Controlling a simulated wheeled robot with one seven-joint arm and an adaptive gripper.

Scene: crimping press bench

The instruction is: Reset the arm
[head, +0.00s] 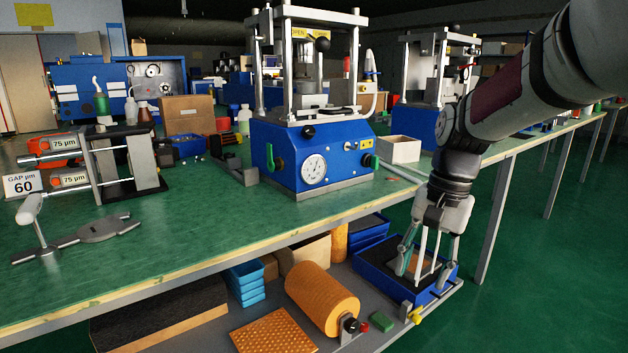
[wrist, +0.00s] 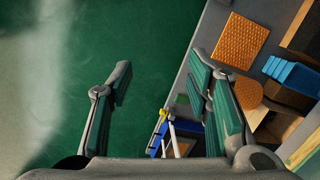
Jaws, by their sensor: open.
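My gripper (head: 426,272) hangs pointing down at the right front of the bench, past the bench's front edge. In the head view it appears in front of a blue tray on the lower shelf. In the wrist view my gripper (wrist: 165,115) has its two fingers wide apart with nothing between them. Green floor and part of the lower shelf show beyond the fingers. My arm comes in from the upper right of the head view.
The blue press (head: 312,160) stands on the green bench top (head: 220,235). A open white box (head: 400,149) sits right of it. The lower shelf holds an orange roll (head: 322,298), a blue tray (head: 372,262) and an orange textured sheet (head: 272,333). Floor at the right (head: 540,270) is clear.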

